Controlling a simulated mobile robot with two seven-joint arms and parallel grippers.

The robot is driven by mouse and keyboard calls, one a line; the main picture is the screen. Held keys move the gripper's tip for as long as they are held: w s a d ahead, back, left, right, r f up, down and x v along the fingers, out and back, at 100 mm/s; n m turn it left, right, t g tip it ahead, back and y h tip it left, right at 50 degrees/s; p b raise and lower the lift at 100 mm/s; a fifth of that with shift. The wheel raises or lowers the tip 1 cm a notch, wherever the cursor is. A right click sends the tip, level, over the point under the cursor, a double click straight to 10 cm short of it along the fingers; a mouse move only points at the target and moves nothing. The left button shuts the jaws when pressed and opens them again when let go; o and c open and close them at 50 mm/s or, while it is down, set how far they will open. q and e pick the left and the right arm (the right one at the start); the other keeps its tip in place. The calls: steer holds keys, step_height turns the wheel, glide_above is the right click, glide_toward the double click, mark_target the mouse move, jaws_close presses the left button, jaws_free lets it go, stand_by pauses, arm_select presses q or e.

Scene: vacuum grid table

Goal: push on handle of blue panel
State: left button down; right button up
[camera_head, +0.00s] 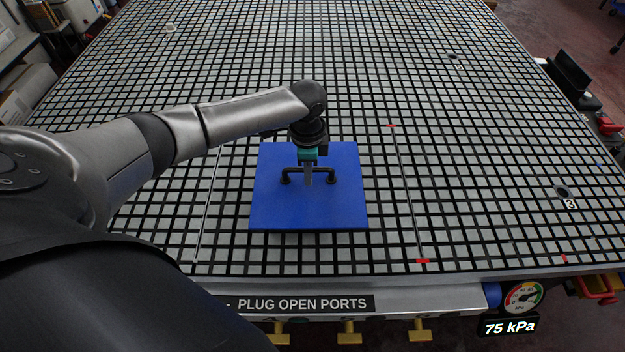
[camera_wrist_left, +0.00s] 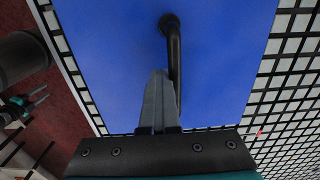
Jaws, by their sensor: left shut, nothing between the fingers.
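The blue panel (camera_head: 335,205) lies on the grid table near its front edge, in the middle of the head view. Its black handle (camera_head: 329,177) stands on the panel's upper half. My left gripper (camera_head: 308,182) is shut, points down at the handle's middle and holds nothing. In the left wrist view the blue panel (camera_wrist_left: 225,60) fills the middle. There the fingers (camera_wrist_left: 160,80) lie right beside the handle bar (camera_wrist_left: 174,60), close to or touching it; I cannot tell which. Part of the handle is hidden behind the fingers.
The black and grey grid table (camera_head: 480,160) is mostly clear around the panel. A pressure gauge (camera_head: 523,297) and several brass valves (camera_head: 349,333) sit along the front edge.

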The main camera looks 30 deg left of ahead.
arm_select(q)
steer(key=shift+w+a+r+p, duration=0.2)
steer(key=shift+w+a+p, duration=0.15)
steer(key=shift+p, duration=0.95)
stand_by(1.8)
steer(key=shift+s+d+p, duration=0.35)
steer(key=shift+s+p, duration=0.1)
steer(key=shift+p, duration=0.35)
steer(key=shift+s+d+f+p, duration=0.1)
steer(key=shift+s+d+p, duration=0.3)
steer(key=shift+s+p, duration=0.2)
steer(key=shift+s+d+f+p, duration=0.1)
steer(key=shift+s+d+p, duration=0.25)
steer(key=shift+s+p, duration=0.25)
step_height(320, 180, up, 6)
steer(key=p, duration=0.6)
steer(key=shift+f, duration=0.15)
steer(key=shift+r, duration=1.15)
